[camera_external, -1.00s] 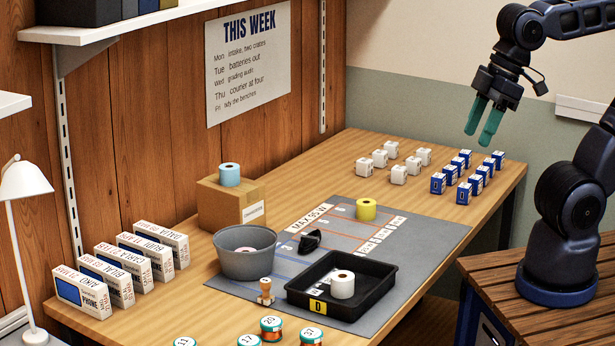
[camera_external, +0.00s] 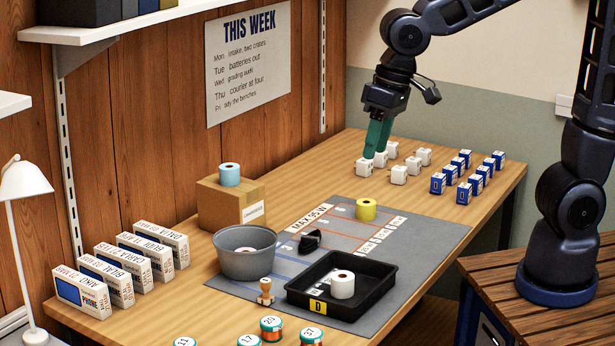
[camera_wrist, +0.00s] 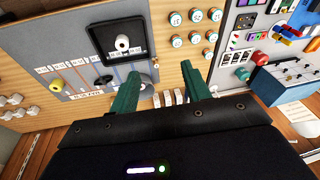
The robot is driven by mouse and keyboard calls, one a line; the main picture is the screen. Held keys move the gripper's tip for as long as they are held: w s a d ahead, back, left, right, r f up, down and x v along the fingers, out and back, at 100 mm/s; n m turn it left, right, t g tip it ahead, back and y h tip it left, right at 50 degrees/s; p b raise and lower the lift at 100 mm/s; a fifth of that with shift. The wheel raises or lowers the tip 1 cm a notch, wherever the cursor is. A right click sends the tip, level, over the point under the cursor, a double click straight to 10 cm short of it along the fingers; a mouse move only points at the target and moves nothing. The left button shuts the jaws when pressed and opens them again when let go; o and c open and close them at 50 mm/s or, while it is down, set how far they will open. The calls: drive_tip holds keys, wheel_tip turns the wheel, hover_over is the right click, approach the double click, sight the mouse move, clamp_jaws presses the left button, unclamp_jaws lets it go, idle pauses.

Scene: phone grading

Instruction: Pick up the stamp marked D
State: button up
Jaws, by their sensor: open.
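A small stamp with a wooden handle (camera_external: 265,291) stands upright on the table, left of the black tray (camera_external: 375,310). Its marking is too small to read; the tray bears a yellow D label (camera_external: 318,306). My gripper (camera_external: 375,154) has green fingers pointing down. It is at the far end of the table, near the white cubes (camera_external: 364,167), well away from the stamp. It is open with nothing visible between its fingers. In the wrist view the fingers (camera_wrist: 164,72) are spread apart; I cannot make out the stamp there.
A white roll (camera_external: 342,284) sits in the tray. A grey bucket (camera_external: 245,262) stands close behind the stamp. Several numbered cylinders (camera_external: 271,328) stand in front. A yellow roll (camera_external: 366,209) and a dark object (camera_external: 310,240) are on the grey mat (camera_external: 425,235). Blue boxes (camera_external: 438,183) stand far right.

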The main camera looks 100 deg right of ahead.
drive_tip(key=w+d+f+m+g, duration=0.1)
drive_tip(key=w+d+f+m, duration=0.6)
drive_tip(key=w+f, duration=0.45)
drive_tip(key=m+g, duration=0.2)
drive_tip(key=m, duration=0.2)
hover_over(265, 280)
wheel_tip(265, 280, down, 13)
wheel_tip(265, 280, down, 11)
drive_tip(key=shift+r, duration=0.1)
clamp_jaws()
